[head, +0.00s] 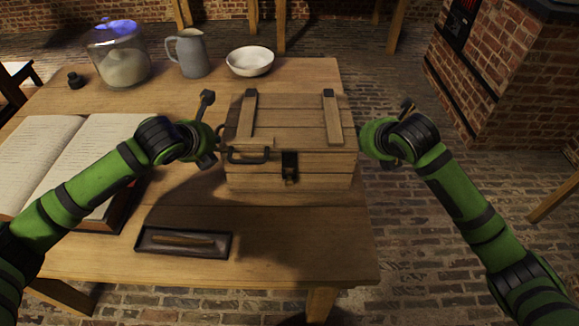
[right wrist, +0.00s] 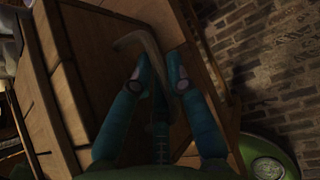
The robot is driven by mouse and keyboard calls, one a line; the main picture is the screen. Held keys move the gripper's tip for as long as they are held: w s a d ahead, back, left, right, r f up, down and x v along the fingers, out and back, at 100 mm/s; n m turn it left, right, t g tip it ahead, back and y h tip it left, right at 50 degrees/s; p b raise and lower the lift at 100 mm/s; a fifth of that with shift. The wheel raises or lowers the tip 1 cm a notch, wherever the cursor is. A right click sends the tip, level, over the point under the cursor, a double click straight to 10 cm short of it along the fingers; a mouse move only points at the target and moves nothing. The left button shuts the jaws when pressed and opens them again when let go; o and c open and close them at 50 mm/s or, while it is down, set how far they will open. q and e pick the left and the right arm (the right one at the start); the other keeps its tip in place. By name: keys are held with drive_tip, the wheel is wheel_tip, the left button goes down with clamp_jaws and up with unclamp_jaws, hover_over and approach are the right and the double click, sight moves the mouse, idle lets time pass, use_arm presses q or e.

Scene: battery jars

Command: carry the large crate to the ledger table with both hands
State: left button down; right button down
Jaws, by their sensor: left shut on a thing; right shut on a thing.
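The large crate (head: 290,140) is a wooden box with a closed lid, two lid battens, a dark front handle and a front latch. It is level at the right side of the ledger table (head: 290,245). I cannot tell if its base touches the tabletop. My left gripper (head: 219,142) is shut on its left side, and my right gripper (head: 362,142) is shut on its right side; the fingertips are mostly hidden in the head view. In the right wrist view, the right fingers (right wrist: 160,75) close around a curved handle (right wrist: 138,42) beside the crate's planks (right wrist: 62,85).
An open ledger (head: 60,160) lies left, with a dark tray (head: 183,243) in front. A glass jar (head: 120,62), grey jug (head: 188,54), white bowl (head: 250,61) and inkwell (head: 75,80) stand behind. A brick structure (head: 500,85) rises at right.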

use_arm(q)
drive_tip(key=c, duration=1.6)
unclamp_jaws()
drive_tip(key=shift+f, duration=0.35)
use_arm(e)
drive_tip(key=c, duration=1.6)
unclamp_jaws()
drive_tip(key=shift+f, duration=0.3)
use_arm(q)
drive_tip(key=o, duration=0.4)
drive_tip(key=shift+r, duration=0.2)
use_arm(e)
drive_tip(key=o, duration=0.4)
drive_tip(key=shift+r, duration=0.15)
use_arm(q)
drive_tip(key=shift+s, duration=0.1)
use_arm(e)
drive_tip(key=shift+s, duration=0.1)
use_arm(q)
drive_tip(key=shift+r, duration=0.1)
